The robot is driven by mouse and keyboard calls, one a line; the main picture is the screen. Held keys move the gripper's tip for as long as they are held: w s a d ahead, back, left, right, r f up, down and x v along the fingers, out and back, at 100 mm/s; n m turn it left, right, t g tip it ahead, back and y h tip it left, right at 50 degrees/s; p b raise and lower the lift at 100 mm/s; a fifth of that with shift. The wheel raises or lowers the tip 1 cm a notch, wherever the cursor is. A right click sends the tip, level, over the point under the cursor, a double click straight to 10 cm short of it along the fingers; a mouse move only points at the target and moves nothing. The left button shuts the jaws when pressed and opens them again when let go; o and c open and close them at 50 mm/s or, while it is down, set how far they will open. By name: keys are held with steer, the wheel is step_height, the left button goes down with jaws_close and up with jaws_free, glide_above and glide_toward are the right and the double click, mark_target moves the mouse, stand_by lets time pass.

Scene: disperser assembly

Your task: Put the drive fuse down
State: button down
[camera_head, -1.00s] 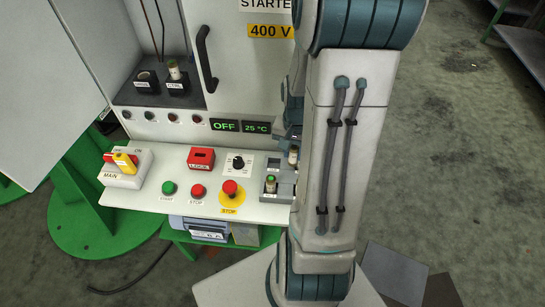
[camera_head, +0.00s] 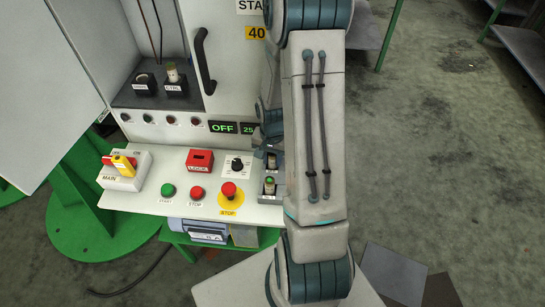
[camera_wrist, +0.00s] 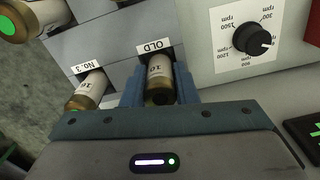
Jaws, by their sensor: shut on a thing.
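The drive fuse (camera_wrist: 158,80), a pale cylinder with a brass-coloured, dark end, is between the two blue fingers of my gripper (camera_wrist: 158,92). My gripper is shut on it. The fuse is at the slot labelled OLD in the grey fuse tray (camera_wrist: 110,42); whether it rests on the slot's bottom I cannot tell. In the head view the fuse (camera_head: 271,161) shows in the tray's upper slot, left of my arm, with the fingers mostly hidden.
A green-ended fuse (camera_wrist: 88,90) sits by the No. 3 label, and another (camera_wrist: 35,15) is at the top left. A speed knob (camera_wrist: 252,38) is close on the right. A red stop button (camera_head: 229,189) and the cabinet's fuse holders (camera_head: 173,82) are further left.

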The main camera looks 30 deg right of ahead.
steer(key=shift+f, duration=0.25)
steer(key=c, duration=1.1)
jaws_free()
steer(key=shift+r, duration=0.1)
steer(key=shift+c, duration=0.2)
step_height(320, 180, up, 11)
steer(key=shift+r, duration=0.2)
steer(key=s+a+r+n+t, duration=0.2)
steer(key=s+a+r+n, duration=0.6)
steer(key=s+a+r, duration=0.4)
step_height(320, 180, up, 2)
steer(key=shift+r+n+t+p, duration=0.1)
steer(key=shift+n+t+p, duration=0.2)
steer(key=shift+n+t, duration=0.1)
